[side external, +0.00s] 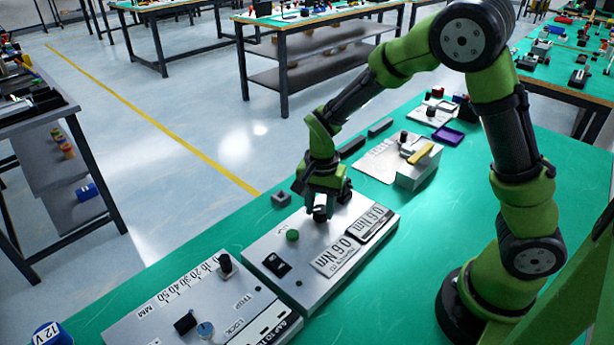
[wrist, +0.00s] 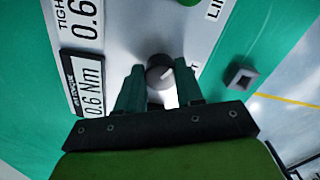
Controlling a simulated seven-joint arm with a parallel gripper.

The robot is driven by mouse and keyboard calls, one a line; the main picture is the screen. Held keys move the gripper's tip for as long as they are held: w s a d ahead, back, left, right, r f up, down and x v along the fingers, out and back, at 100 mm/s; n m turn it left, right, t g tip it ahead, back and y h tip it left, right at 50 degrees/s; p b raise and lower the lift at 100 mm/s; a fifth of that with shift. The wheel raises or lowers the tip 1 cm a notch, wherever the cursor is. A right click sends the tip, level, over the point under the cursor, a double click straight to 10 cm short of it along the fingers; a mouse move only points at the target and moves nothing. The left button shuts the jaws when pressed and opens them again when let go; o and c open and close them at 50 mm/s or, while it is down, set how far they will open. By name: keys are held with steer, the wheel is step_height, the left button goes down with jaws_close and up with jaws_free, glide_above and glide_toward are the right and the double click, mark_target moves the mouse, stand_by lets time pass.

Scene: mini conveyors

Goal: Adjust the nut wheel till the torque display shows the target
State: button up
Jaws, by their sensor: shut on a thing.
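The nut wheel is a dark round knob (side external: 320,214) on a grey panel box (side external: 300,285). In the wrist view the knob (wrist: 159,72) has a pale pointer mark and sits between my fingertips. My gripper (side external: 321,203) points down over it and is shut on it; it also shows in the wrist view (wrist: 160,83). The black-framed torque display (side external: 372,223) reads 0.6 Nm, also in the wrist view (wrist: 84,84). The white target label (side external: 336,256) reads 0.6 Nm, and is partly cut off in the wrist view (wrist: 78,24).
The panel also has a green button (side external: 292,235) and a black switch (side external: 277,264). A second panel (side external: 150,325) with a scale and knobs stands at the front left. A small grey square block (side external: 281,198) lies beside the box. A grey box with a yellow handle (side external: 420,155) stands behind.

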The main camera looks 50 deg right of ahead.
mark_target(320, 210)
steer(key=o, duration=1)
steer(key=shift+o, duration=0.2)
steer(key=shift+r, duration=0.1)
step_height(320, 210, up, 17)
steer(key=s+r+n+t+y, duration=0.2)
steer(key=s+n+t, duration=0.5)
steer(key=s, duration=0.6)
steer(key=shift+s+a+r+n, duration=0.2)
steer(key=shift+s+r+n, duration=0.25)
steer(key=shift+n, duration=0.65)
